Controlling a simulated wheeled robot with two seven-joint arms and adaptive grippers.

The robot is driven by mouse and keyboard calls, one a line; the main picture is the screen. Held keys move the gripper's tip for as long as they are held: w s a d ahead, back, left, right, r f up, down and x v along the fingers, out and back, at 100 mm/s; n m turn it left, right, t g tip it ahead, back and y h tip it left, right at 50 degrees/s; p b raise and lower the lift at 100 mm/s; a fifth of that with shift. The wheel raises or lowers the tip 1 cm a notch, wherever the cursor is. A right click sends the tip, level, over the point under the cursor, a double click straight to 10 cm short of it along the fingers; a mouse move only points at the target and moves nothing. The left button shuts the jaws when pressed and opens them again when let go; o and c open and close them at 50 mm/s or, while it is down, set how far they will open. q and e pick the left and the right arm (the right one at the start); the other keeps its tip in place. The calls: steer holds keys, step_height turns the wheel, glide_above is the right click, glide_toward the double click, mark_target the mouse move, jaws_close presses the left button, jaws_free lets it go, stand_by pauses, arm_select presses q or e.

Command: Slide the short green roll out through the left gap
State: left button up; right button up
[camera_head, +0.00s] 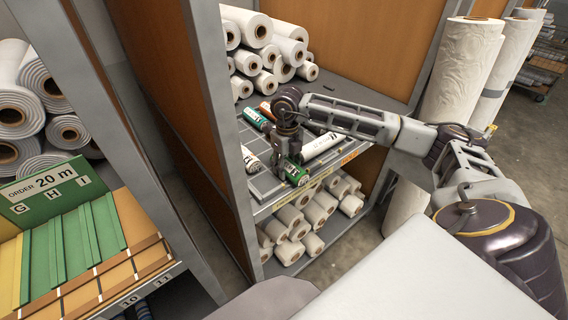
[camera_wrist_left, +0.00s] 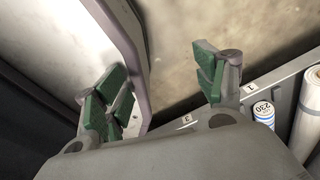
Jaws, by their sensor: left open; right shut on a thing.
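Another green-labelled roll (camera_head: 254,117) lies further back on the left of the same shelf. My left gripper (camera_wrist_left: 158,88) shows in the left wrist view, its green-padded fingers wide apart with nothing between them. I cannot make out the left gap clearly.
A white roll (camera_head: 251,160) lies left of the gripped roll, and another white roll (camera_head: 320,146) lies to its right. The orange-brown side panel (camera_head: 186,165) and grey post (camera_head: 224,130) bound the shelf on the left. White rolls (camera_head: 290,222) fill the level below.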

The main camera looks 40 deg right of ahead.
mark_target(287, 161)
steer(key=shift+s, duration=0.1)
steer(key=o, duration=1.1)
steer(key=shift+r, duration=0.95)
arm_select(q)
steer(key=shift+w+a, duration=0.3)
steer(key=shift+w, duration=0.15)
arm_select(e)
step_height(287, 161, up, 10)
steer(key=shift+r, duration=0.1)
